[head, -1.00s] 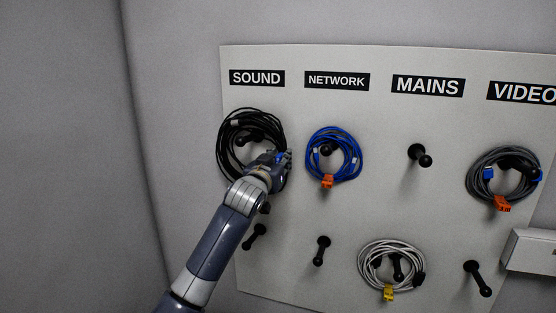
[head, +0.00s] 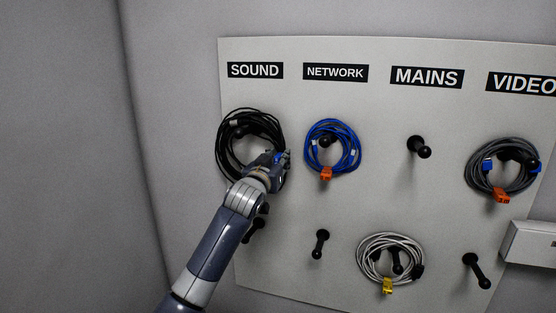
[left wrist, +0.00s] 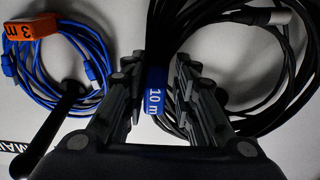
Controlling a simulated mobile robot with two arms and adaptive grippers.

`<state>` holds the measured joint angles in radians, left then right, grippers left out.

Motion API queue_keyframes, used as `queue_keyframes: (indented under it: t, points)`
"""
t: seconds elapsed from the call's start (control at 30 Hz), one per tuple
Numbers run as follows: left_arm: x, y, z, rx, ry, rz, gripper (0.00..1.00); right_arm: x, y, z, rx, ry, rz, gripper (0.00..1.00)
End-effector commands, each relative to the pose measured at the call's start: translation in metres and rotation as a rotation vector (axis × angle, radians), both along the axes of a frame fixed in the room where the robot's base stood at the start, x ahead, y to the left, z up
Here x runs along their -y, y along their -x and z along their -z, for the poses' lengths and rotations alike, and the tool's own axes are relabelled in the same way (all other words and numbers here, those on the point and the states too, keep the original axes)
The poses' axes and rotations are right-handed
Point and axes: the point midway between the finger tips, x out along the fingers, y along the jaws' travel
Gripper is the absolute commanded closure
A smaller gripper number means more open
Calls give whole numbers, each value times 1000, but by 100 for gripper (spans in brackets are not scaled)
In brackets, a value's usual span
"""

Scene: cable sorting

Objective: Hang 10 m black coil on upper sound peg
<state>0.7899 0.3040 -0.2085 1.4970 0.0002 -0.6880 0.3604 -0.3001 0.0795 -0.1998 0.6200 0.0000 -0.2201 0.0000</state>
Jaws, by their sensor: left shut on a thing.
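The black coil (head: 224,150) hangs under the SOUND label, with its loop around the place of the upper sound peg (head: 240,132). The peg shows only partly, dark against the cable, so I cannot tell whether the coil rests on it. My left gripper (head: 280,160) is at the coil's lower right side. In the left wrist view, its fingers (left wrist: 157,85) are shut on the black coil (left wrist: 215,20) at the blue "10 m" tag (left wrist: 155,98). My right gripper is not in view.
A blue coil (head: 312,140) with an orange tag hangs close to the right under NETWORK. The lower sound peg (head: 252,230) is bare, partly behind my arm. A bare upper mains peg (head: 420,147), a white coil (head: 364,262) and a grey coil (head: 474,170) are farther right.

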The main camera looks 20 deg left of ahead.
Motion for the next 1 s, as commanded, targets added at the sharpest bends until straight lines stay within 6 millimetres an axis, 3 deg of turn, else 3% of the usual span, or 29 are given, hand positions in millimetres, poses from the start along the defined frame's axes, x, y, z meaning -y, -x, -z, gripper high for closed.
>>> queue_keyframes:
  t: [0.1,0.13,0.23,0.67,1.0]
  points:
    - [1,0,7,-14,5,1,100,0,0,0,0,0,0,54]
    - [1,0,7,-14,6,1,72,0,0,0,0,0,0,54]
    - [1,-1,8,-15,5,1,50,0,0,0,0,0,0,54]
    - [1,3,7,-13,5,0,50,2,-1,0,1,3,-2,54]
    - [4,48,6,-10,4,1,50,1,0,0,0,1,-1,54]
